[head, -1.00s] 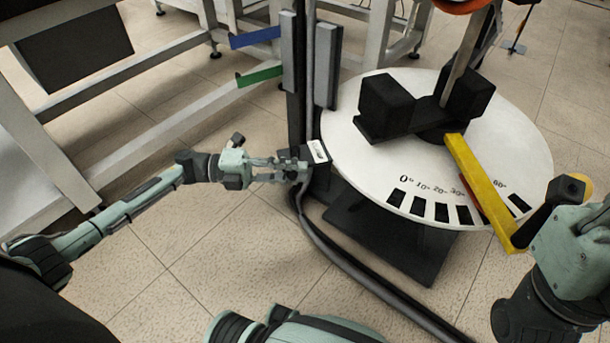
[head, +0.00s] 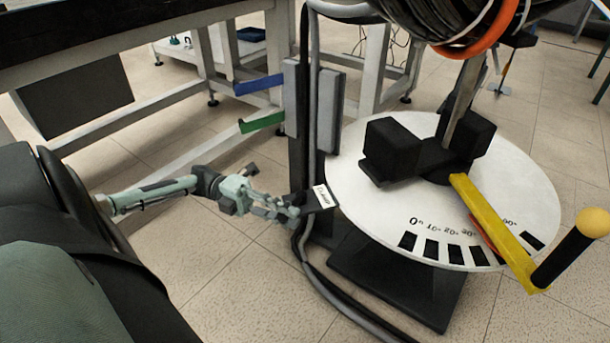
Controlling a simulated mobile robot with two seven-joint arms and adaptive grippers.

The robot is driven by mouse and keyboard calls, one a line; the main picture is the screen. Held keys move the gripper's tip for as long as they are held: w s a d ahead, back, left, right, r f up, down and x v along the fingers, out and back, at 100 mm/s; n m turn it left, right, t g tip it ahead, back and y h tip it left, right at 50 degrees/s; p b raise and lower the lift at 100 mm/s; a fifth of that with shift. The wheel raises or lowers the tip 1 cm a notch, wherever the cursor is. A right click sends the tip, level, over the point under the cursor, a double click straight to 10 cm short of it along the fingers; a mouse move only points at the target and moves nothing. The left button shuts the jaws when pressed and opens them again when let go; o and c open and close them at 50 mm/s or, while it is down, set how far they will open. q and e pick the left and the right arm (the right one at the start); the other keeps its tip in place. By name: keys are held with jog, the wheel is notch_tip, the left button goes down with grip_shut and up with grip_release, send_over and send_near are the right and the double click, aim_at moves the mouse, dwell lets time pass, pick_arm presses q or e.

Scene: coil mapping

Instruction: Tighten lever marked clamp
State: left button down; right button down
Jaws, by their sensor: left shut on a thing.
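The clamp lever (head: 318,197) is a short black piece with a small white label at the left edge of the white round plate (head: 375,208). The label's print is too small to read surely. My left gripper (head: 288,211) is shut on the lever's left end, and its fingers partly hide it. My right gripper is not in view.
The plate carries degree marks, black blocks (head: 392,148) and a yellow arm (head: 492,222) with a black handle (head: 570,250) at the right. Dark cables run down to the floor.

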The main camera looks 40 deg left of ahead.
pick_arm(q)
jog(key=shift+a, duration=0.1)
dwell(0.4)
jog(key=c, duration=1.6)
grip_release()
jog(key=v, duration=1.2)
